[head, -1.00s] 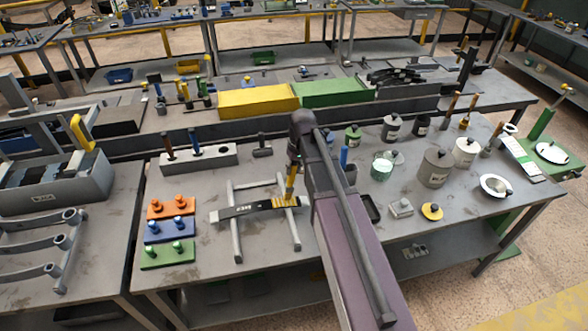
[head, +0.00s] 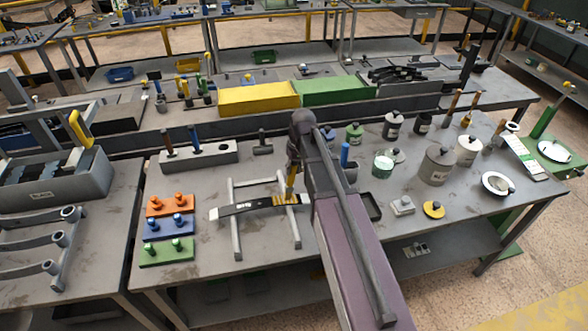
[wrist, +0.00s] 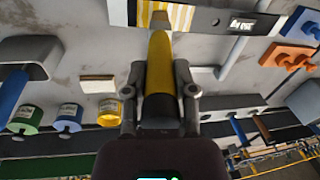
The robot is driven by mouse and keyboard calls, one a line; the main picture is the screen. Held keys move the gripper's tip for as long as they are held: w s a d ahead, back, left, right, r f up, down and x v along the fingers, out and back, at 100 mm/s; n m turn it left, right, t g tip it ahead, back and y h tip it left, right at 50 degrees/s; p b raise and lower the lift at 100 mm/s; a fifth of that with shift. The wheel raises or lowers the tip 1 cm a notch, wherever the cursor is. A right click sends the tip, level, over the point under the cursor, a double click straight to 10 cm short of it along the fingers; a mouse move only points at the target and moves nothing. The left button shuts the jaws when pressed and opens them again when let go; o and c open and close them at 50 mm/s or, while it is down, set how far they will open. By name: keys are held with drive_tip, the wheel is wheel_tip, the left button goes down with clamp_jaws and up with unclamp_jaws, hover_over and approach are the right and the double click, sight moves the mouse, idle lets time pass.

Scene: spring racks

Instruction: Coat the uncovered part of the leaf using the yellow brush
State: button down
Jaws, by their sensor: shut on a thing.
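The leaf (head: 240,208) is a long dark bar with a white label, lying across a grey stand (head: 237,242) on the bench. Yellow streaks cover its right part in the head view. The streaked part (wrist: 182,17) and the dark labelled part (wrist: 228,23) also show in the wrist view. My gripper (head: 293,158) is over the leaf's right part and is shut on the yellow brush (head: 291,183). The brush (wrist: 159,62) points at the streaked part in the wrist view. Its tip is at the leaf, but I cannot tell if it touches.
Orange (head: 170,206), blue (head: 169,229) and green (head: 167,252) pegged blocks stand left of the stand. A grey holder (head: 198,158) is behind it. Several cans, including a large grey one (head: 437,166), stand to the right.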

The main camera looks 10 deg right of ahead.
drive_tip(key=shift+d+f, duration=0.1)
drive_tip(key=shift+d, duration=1.1)
drive_tip(key=shift+a, duration=0.15)
drive_tip(key=shift+a, duration=1.1)
drive_tip(key=shift+d, duration=0.15)
drive_tip(key=shift+d+f, duration=0.2)
drive_tip(key=shift+d, duration=0.9)
drive_tip(key=shift+a, duration=0.15)
